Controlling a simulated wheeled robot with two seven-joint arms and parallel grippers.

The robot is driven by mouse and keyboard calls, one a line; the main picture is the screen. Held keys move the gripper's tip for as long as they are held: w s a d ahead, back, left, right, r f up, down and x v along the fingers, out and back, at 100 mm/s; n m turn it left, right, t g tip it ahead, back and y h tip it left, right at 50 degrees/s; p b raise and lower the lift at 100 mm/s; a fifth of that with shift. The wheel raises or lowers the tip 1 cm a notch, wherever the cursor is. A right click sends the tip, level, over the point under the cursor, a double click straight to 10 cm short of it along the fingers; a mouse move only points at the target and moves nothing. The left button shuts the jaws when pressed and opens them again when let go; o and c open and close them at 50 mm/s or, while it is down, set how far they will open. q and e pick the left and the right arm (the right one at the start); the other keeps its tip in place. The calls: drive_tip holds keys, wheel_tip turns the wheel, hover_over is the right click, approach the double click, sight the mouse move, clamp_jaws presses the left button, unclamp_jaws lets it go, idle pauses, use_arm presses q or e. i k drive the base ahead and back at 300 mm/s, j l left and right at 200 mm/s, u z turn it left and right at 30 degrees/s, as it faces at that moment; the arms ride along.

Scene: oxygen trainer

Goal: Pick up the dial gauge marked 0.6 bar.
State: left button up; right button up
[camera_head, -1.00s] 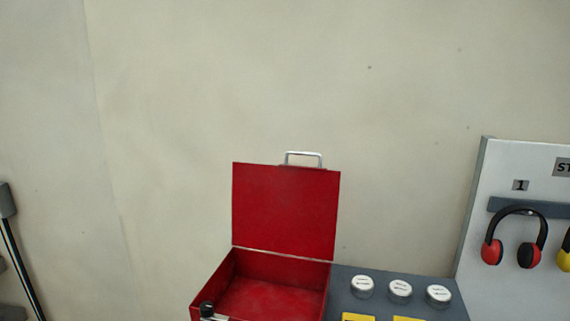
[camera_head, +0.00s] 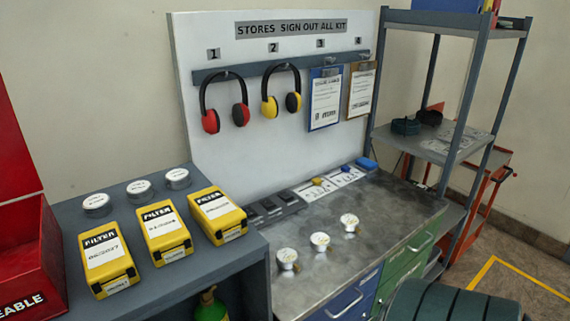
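Three small white-faced dial gauges stand in a slanting row on the steel bench top (camera_head: 390,215): a near one (camera_head: 287,258), a middle one (camera_head: 320,241) and a far one (camera_head: 349,222). Their faces are too small to read, so I cannot tell which is marked 0.6 bar. Neither of my grippers is in view.
Left of the bench, a grey cabinet (camera_head: 222,258) bears several yellow filter boxes (camera_head: 164,233) and round silver tins (camera_head: 139,188). A red box (camera_head: 28,262) is at the left edge. A board (camera_head: 230,120) with ear defenders stands behind. A dark ribbed object (camera_head: 450,302) is at front right.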

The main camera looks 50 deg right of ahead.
sight(287, 258)
drive_tip(key=z, duration=1.65)
